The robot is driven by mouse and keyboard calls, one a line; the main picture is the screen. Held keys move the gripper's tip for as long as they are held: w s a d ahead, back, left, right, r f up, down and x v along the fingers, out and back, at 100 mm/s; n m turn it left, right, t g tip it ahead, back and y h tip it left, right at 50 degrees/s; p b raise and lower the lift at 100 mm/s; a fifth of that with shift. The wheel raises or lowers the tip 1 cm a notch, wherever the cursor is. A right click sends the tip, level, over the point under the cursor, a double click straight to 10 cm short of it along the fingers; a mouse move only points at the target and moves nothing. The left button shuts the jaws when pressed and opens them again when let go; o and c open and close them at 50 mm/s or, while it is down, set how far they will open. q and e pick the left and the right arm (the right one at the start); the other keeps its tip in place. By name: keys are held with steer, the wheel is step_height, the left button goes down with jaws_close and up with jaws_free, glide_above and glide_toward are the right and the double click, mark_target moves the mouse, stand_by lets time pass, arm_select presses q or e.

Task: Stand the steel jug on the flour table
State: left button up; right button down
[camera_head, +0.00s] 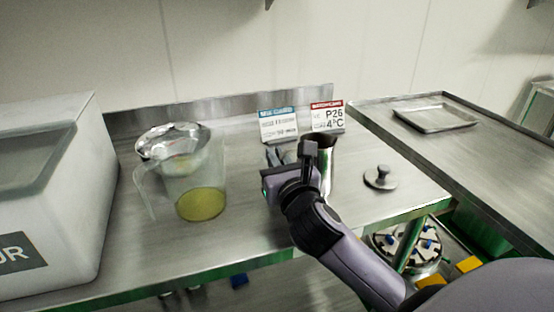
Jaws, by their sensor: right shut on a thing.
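The steel jug (327,170) is a shiny upright vessel, mostly hidden behind my right gripper (293,156). My right gripper is shut on it. The jug is over the right half of the steel table (265,225) that carries the flour bin. I cannot tell whether its base touches the tabletop. My left gripper is not in view.
A white flour bin (88,225) fills the left end. A clear jug (153,190) with yellow liquid and a steel bowl (160,140) stand beside it. Two label cards (278,125) stand behind the gripper. A knobbed lid (380,178) lies right. Another table (500,165) holds a tray (435,117).

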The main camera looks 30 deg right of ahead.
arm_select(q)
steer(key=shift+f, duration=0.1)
arm_select(e)
steer(key=c, duration=1.2)
jaws_free()
steer(key=shift+f, duration=0.1)
steer(key=shift+s, duration=0.1)
steer(key=p+v, duration=0.1)
steer(key=v, duration=1)
steer(key=shift+s, duration=0.2)
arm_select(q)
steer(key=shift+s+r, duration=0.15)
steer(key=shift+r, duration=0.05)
arm_select(e)
steer(key=shift+s+a, duration=0.15)
steer(key=shift+s, duration=0.05)
